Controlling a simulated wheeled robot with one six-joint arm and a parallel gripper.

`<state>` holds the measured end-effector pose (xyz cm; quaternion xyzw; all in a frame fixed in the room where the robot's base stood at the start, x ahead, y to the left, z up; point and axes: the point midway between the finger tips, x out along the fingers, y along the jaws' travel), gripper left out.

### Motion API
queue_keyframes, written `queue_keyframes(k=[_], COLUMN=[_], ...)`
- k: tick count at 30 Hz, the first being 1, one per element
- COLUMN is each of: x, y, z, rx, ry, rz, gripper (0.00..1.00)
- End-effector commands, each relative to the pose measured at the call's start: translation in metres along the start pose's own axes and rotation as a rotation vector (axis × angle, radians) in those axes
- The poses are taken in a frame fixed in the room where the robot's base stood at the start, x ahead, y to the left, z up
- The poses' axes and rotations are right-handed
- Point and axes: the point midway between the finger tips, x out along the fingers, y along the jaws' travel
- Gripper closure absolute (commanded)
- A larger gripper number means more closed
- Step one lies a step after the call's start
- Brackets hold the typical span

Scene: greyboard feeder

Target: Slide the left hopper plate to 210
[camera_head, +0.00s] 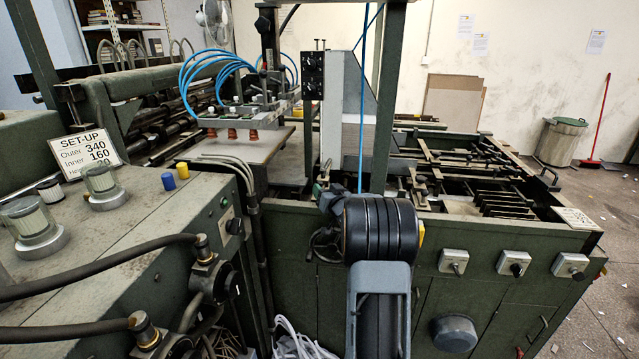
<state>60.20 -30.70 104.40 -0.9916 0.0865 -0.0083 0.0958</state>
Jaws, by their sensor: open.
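The greyboard feeder (300,290) is a dark green machine across the middle of the view. Its open frame at the right holds dark rails and crossbars (455,160) and a row of dark slats (510,203). I cannot tell which part is the left hopper plate, and no scale reading of 210 is legible. My arm, a black ribbed joint (380,229) above a grey link, rises at the bottom centre in front of the machine.
Glass-topped filters (32,226) and black hoses stand on the left cabinet. Blue hoses and red suction cups (230,134) hang over a board. Knobs (513,263) line the front panel. Floor at the right is mostly clear.

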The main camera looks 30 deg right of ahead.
Motion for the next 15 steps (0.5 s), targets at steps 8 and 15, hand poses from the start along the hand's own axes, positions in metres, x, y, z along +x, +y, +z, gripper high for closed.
queue_keyframes(k=[8, 15], x=[0.037, 0.047], y=[0.000, 0.000], z=[-0.001, 0.000], rx=[0.001, 0.001], ry=[0.000, 0.000], rz=[0.001, 0.001], gripper=[0.48, 0.48])
